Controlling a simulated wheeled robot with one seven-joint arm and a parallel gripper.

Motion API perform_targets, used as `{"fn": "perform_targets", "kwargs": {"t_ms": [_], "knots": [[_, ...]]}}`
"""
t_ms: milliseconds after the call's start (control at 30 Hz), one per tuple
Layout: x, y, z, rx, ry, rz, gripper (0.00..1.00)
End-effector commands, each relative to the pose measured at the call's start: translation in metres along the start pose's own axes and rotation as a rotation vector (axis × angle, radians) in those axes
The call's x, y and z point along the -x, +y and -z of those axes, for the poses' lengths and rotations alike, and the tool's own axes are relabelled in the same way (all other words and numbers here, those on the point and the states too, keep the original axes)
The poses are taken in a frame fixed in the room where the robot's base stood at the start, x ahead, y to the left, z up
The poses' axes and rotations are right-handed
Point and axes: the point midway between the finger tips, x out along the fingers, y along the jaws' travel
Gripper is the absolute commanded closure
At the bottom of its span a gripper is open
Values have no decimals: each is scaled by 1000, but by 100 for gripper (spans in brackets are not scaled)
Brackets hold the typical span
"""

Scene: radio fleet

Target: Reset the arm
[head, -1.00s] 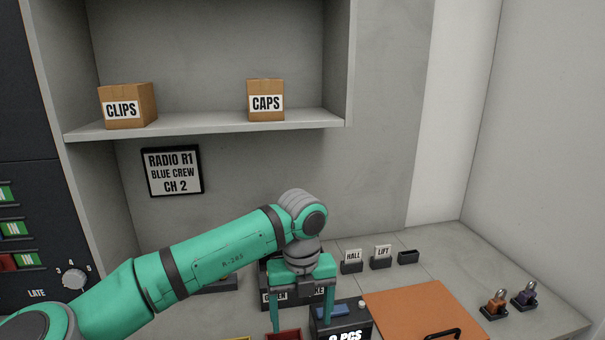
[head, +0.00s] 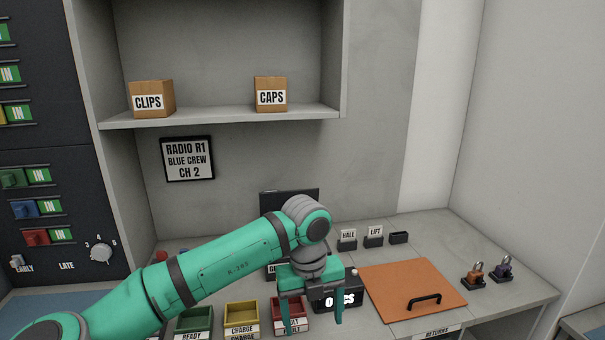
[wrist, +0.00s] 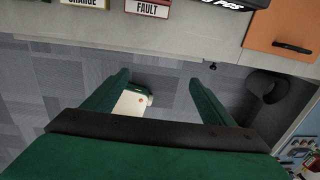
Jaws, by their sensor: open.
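My green arm reaches in from the lower left in the head view. My gripper (head: 312,318) hangs down at its end, over the front of the counter (head: 525,292), beside the red bin (head: 318,310) and the scale-like black box reading PCS (head: 337,300). In the wrist view my gripper (wrist: 165,95) has its two green fingers wide apart with nothing between them. Past the fingers that view shows the grey floor and a white and green object (wrist: 132,103) down there.
A green READY bin (head: 194,322) and a yellow CHARGE bin (head: 241,316) stand left of the red one. An orange board with a black handle (head: 405,280) lies to the right. Two padlocks (head: 473,275) stand further right. A shelf (head: 215,117) with two cartons hangs above.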

Motion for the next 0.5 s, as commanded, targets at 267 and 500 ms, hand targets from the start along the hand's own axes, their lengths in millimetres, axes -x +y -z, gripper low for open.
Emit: {"fn": "perform_targets", "kwargs": {"t_ms": [267,500], "knots": [[-18,-46,5,23,-11,140,22],[-34,-108,14,81,-9,347,22]]}}
